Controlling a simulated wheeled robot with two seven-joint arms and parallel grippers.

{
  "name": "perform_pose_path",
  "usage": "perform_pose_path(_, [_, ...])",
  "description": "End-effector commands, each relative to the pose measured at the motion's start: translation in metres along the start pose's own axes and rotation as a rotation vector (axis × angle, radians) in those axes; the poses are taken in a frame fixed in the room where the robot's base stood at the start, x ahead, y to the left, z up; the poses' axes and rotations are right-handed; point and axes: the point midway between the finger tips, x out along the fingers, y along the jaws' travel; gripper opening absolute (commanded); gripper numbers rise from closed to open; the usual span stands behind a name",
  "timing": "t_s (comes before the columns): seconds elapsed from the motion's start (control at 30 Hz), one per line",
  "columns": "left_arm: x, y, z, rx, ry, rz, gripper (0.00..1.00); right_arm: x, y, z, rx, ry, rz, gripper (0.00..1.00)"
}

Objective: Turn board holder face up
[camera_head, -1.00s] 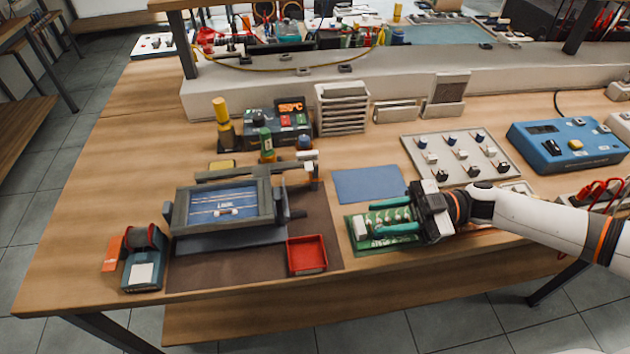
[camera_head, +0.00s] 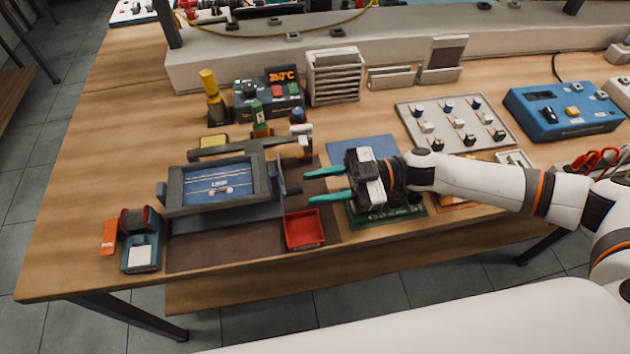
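The board holder (camera_head: 174,190) is a dark grey rectangular frame around a blue board (camera_head: 215,188). It sits on a stand on the brown mat at the left of the table, with the blue labelled face showing towards me. A small knob or handle sticks out at its right side. My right gripper (camera_head: 312,185) has green fingers that point left and are spread apart with nothing between them. Its fingertips are a short way right of the holder's right side, apart from it in the picture. My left gripper is not in view.
A red tray (camera_head: 304,230) lies just below the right fingertips. A green circuit board (camera_head: 408,214) lies partly under my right gripper. A soldering spool stand (camera_head: 140,250) is at front left. A control station (camera_head: 268,98) and bottles stand behind the holder.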

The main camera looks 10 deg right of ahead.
Motion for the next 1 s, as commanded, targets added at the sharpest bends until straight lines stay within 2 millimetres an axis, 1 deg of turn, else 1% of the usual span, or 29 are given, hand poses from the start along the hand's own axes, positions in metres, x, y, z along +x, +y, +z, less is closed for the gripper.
perform_pose_path(0.03, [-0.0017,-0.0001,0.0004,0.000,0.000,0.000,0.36,0.0055,0.0000,0.0012,-0.001,-0.002,0.002,0.36])
perform_pose_path(0.13, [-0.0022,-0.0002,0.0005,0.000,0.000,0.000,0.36,0.0112,-0.0001,0.0007,-0.001,0.000,0.000,0.36])
perform_pose_path(0.43, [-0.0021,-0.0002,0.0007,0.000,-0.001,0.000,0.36,0.0130,0.0001,0.0000,-0.001,0.000,0.000,0.36])
perform_pose_path(0.47, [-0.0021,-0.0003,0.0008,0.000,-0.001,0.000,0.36,0.0130,0.0001,0.0001,-0.001,0.000,0.000,0.33])
perform_pose_path(0.5, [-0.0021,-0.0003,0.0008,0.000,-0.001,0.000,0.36,0.0130,0.0001,0.0001,-0.001,0.000,0.000,0.26])
perform_pose_path(0.67, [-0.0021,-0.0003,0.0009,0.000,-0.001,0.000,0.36,0.0128,0.0001,0.0000,0.000,0.000,0.000,0.00])
perform_pose_path(1.0, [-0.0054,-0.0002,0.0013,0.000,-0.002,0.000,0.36,0.0127,-0.0003,0.0016,0.010,0.000,-0.001,0.00])
